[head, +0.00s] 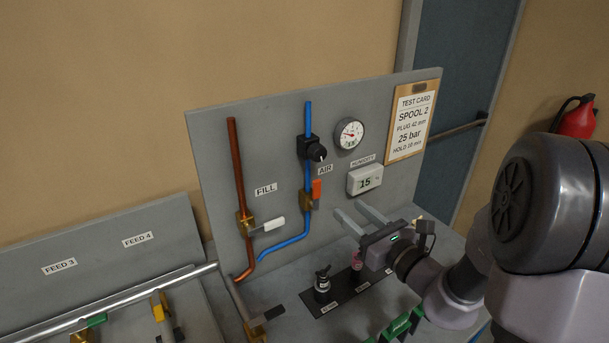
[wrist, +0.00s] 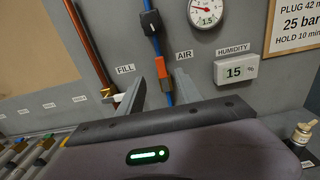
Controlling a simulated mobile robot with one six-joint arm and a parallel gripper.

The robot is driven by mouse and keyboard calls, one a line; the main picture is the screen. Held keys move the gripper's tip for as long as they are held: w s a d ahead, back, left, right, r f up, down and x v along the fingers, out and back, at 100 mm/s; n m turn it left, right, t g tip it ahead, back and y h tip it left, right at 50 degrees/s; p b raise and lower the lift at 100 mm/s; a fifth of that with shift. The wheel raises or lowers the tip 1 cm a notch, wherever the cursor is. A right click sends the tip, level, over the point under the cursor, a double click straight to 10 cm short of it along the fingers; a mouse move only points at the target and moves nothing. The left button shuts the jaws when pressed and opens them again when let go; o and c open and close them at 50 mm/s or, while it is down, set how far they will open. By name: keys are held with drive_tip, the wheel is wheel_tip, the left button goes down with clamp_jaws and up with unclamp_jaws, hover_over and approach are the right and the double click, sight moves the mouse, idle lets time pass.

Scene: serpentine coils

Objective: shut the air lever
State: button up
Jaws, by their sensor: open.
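The air lever is an orange handle (head: 316,189) on a brass valve (head: 307,203) in the blue pipe, below the AIR label. It stands upright, roughly along the pipe.
The FILL valve's white lever (head: 274,224) on the copper pipe sits to the left. A black regulator (head: 312,149), a gauge (head: 349,133) and a humidity display (head: 365,179) are on the panel.

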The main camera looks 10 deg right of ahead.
sight(318, 184)
drive_tip(key=x, duration=1.4)
drive_tip(key=shift+a, duration=0.1)
clamp_jaws()
idle(0.7)
